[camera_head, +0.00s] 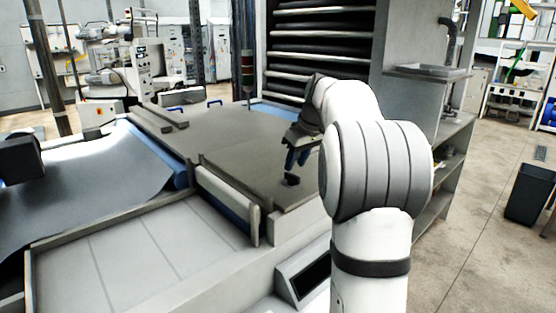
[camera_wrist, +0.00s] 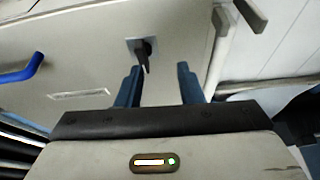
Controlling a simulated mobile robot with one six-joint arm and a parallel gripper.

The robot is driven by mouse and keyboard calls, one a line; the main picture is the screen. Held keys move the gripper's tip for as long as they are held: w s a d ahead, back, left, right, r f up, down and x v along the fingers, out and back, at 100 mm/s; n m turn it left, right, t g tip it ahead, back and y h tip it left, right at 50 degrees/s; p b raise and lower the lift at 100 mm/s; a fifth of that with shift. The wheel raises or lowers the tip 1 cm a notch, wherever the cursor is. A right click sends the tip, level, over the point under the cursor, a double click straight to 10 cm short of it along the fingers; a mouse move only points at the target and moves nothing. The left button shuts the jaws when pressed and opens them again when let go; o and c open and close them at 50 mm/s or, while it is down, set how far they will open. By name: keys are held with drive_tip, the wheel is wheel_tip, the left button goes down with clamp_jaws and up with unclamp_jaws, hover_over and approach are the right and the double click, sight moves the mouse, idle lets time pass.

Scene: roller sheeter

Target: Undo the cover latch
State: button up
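The cover latch (camera_wrist: 143,50) is a small black handle on a light plate on the grey cover (camera_wrist: 85,45). In the wrist view it lies just beyond my gripper (camera_wrist: 158,80), a little left of the middle between the two blue fingers. The fingers are apart with nothing between them. In the head view the latch (camera_head: 291,180) is a dark spot near the front corner of the cover (camera_head: 240,160), and my gripper (camera_head: 297,160) hangs just above it. Whether a finger touches the latch cannot be told.
A blue handle (camera_wrist: 22,70) stands on the cover at the left in the wrist view. A pale roller bar (camera_head: 228,203) runs along the cover's left side. Dark stacked rollers (camera_head: 318,50) rise behind. A shelf unit (camera_head: 440,165) stands right of my arm.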

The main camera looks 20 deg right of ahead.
sight(294, 175)
drive_tip(key=w+f, duration=0.1)
drive_tip(key=f, duration=0.1)
drive_tip(key=w+d+f+p, duration=0.1)
drive_tip(key=w+f, duration=0.2)
drive_tip(key=f, duration=0.1)
drive_tip(key=shift+w+d, duration=0.2)
drive_tip(key=shift+w, duration=0.05)
drive_tip(key=shift+c, duration=0.2)
